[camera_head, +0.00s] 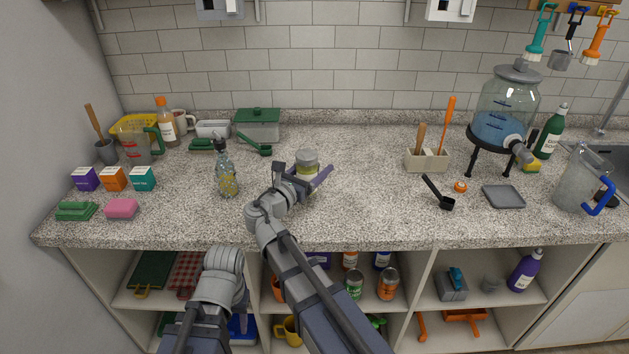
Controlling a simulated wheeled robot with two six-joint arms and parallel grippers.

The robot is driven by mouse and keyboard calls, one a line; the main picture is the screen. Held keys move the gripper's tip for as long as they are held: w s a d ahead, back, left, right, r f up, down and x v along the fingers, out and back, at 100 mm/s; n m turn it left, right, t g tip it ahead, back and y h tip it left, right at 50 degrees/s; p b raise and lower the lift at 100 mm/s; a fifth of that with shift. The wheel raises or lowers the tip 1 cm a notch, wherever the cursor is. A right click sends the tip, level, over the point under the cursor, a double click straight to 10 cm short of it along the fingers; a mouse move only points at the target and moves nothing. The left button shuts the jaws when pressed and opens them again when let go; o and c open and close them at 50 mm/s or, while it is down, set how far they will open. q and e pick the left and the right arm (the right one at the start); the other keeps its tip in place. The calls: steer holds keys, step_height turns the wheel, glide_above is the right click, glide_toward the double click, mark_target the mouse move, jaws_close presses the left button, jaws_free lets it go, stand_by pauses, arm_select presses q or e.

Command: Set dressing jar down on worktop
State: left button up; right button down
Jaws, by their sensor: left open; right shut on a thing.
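The dressing jar (307,157) has a grey lid and a yellowish band, and stands upright at the middle of the worktop (370,200). My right gripper (305,178) is shut on the jar from the near side; its fingers hide part of the jar's body. I cannot tell whether the jar's base touches the worktop. My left arm shows at the lower left, in front of the shelves, but its gripper fingers are not visible.
A glass bottle (227,176) stands left of the jar. A green-lidded container (258,125) is behind it. A utensil holder (426,160) and a black scoop (440,194) are to the right. The worktop right and front-right of the jar is clear.

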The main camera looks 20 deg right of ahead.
step_height(320, 180, down, 3)
steer(key=shift+f+b, duration=0.1)
steer(key=shift+b, duration=1.05)
steer(key=shift+r, duration=0.2)
steer(key=shift+f, duration=0.15)
jaws_free()
